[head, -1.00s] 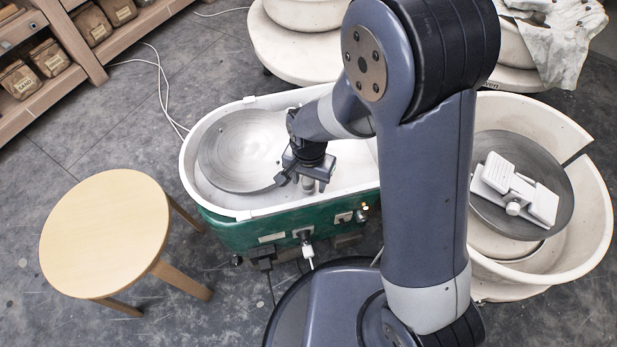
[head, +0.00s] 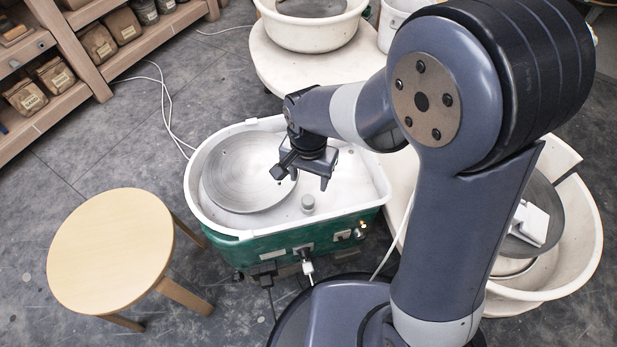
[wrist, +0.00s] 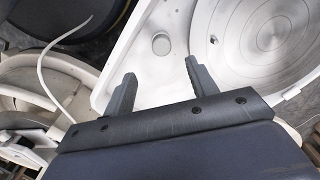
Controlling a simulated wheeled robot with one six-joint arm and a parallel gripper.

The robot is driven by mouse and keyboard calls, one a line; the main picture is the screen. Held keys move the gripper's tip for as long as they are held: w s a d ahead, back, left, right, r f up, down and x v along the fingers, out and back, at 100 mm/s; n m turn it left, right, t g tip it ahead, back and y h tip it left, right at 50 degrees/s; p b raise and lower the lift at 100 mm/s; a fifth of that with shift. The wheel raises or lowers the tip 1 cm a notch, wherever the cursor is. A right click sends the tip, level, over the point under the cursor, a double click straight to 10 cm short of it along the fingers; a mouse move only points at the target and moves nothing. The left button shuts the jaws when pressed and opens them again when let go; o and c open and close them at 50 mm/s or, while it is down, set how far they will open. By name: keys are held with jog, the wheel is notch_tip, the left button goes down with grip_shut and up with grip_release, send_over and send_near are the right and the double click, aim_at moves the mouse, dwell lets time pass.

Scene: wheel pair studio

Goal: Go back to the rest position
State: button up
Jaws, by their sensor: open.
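My gripper (head: 304,178) is open and empty above the green-and-white pottery wheel (head: 300,239). In the wrist view its two fingers (wrist: 160,88) stand apart with nothing between them. A grey wheel head (head: 250,172) sits in the white basin to the left of my gripper; it also shows in the wrist view (wrist: 272,38). A small grey round knob (head: 308,203) stands on the white top below my gripper. It appears just beyond the fingers in the wrist view (wrist: 161,44).
A round wooden stool (head: 110,250) stands at the left. A second wheel with a cream basin (head: 585,235) is at the right, partly behind my arm. Shelves with labelled bags (head: 97,42) are at the upper left. A white cable (head: 166,110) lies on the floor.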

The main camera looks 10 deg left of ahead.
aim_at(309, 200)
jog(key=shift+f+b, duration=1.1)
jog(key=shift+f, duration=2.4)
